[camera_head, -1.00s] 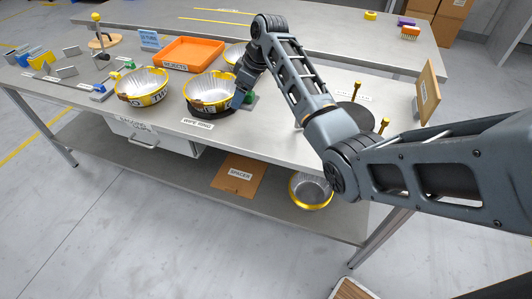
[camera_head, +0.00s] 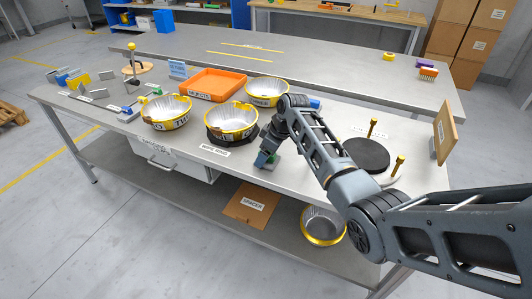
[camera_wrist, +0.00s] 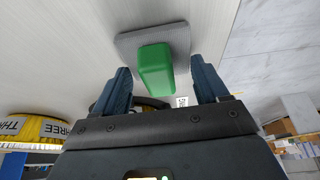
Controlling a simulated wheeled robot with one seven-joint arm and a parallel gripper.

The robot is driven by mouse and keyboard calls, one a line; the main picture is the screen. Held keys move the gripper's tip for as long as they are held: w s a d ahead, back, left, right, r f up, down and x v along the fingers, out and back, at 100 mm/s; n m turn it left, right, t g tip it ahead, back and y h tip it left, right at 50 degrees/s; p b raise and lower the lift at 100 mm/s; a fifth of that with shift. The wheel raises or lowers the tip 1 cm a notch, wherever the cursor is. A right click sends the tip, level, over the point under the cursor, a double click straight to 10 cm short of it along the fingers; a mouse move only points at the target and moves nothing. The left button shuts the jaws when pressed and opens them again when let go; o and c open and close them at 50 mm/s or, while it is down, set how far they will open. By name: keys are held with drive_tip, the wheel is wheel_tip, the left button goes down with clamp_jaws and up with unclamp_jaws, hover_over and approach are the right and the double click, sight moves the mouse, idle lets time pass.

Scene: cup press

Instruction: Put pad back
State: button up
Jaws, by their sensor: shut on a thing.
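The pad is a grey plate (camera_wrist: 125,42) with a green block handle (camera_wrist: 156,72). My gripper (camera_wrist: 161,64) is shut on the green handle, with one dark blue finger on each side of it. In the head view my gripper (camera_head: 266,160) is low at the table's front, just right of the middle yellow-rimmed bowl (camera_head: 231,115). The pad is mostly hidden there by the fingers. I cannot tell whether the plate touches the table. The middle bowl sits on a black base, behind a white label (camera_head: 214,150).
Other yellow-rimmed bowls stand at left (camera_head: 166,112) and behind (camera_head: 268,91). An orange tray (camera_head: 213,84) is at the back. A black disc (camera_head: 366,154) with yellow-topped posts is to the right, near an upright brown board (camera_head: 441,130). The table (camera_head: 313,170) is bare around my gripper.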

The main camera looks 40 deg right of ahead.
drive_tip(key=o, duration=0.9)
drive_tip(key=shift+o, duration=0.2)
drive_tip(key=v, duration=1.2)
drive_tip(key=shift+r, duration=0.1)
